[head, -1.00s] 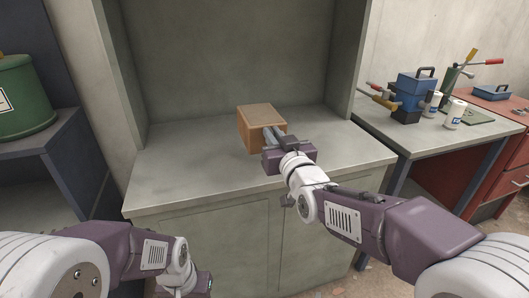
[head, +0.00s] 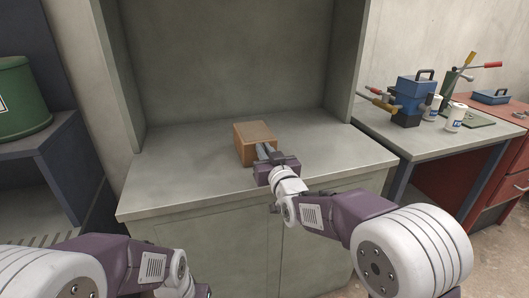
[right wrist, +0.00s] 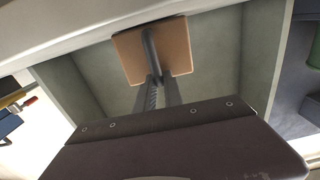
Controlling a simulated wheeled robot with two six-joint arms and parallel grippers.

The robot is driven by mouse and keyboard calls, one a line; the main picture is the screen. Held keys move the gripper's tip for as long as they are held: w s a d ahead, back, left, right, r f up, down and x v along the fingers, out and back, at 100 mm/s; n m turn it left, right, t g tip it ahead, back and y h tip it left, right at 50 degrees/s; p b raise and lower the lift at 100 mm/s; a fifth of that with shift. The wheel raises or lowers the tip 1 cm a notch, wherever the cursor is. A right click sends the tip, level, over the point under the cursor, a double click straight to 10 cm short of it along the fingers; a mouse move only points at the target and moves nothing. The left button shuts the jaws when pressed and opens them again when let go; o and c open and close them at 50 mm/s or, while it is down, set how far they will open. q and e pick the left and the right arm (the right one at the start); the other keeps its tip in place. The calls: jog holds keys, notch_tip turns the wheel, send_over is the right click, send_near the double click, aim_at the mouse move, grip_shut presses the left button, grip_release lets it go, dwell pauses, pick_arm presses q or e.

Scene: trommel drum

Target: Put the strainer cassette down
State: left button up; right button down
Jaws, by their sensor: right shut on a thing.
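The strainer cassette looks like an orange-brown box (head: 255,138) over the grey worktop (head: 185,180) of the alcove. My right gripper (head: 264,153) is shut on its near side, and the cassette is level or nearly so. I cannot tell for sure whether its underside touches the worktop. In the right wrist view the cassette (right wrist: 172,48) sits at the tips of the two grey fingers of my right gripper (right wrist: 154,72), with a bar between them. My left arm shows at the bottom left; its fingers are out of the picture.
The worktop is clear around the cassette, with walls behind and at both sides. A side bench (head: 435,145) at the right carries a blue device (head: 413,95), white cans (head: 455,117) and a lever tool. A green drum (head: 22,100) stands on a dark shelf at the left.

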jog(key=c, duration=1.5)
grip_release()
jog(key=shift+f, duration=0.1)
jog(key=shift+o, duration=0.2)
jog(key=shift+r, duration=0.25)
jog(key=v, duration=1.2)
jog(key=shift+p, duration=0.4)
jog(key=shift+f, duration=0.1)
